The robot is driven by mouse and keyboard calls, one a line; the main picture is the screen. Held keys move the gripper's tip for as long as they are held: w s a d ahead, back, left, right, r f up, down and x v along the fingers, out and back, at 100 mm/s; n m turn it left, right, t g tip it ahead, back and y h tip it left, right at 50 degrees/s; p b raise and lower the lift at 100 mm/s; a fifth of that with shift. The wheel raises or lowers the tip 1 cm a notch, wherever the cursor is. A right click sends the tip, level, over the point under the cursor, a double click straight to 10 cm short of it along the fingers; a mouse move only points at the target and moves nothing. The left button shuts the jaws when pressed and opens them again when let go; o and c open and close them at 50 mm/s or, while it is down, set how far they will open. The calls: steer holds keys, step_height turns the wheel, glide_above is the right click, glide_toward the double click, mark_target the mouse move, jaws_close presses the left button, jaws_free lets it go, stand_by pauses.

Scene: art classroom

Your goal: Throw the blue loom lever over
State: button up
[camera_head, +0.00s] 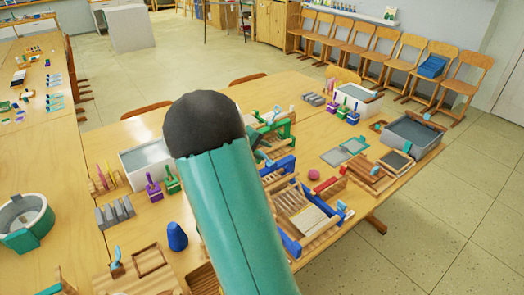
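A loom with blue side parts (325,226) and pale threads stands on the wooden table, just right of my teal arm. A blue bar (280,167) crosses its far side, and a blue piece (291,244) shows at its near left corner. I cannot tell which blue part is the lever or how it lies. My arm covers part of the loom's left side. My gripper cannot be made out; the arm's teal link and dark round joint fill the middle of the view.
A green loom (285,131) stands behind, and a wooden loom with a red part (325,184) stands right. A pink ball (314,175) lies between. Open floor (450,225) lies right.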

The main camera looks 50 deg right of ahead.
steer(key=v, duration=1.3)
steer(key=shift+a+r, duration=0.15)
steer(key=shift+a, duration=0.1)
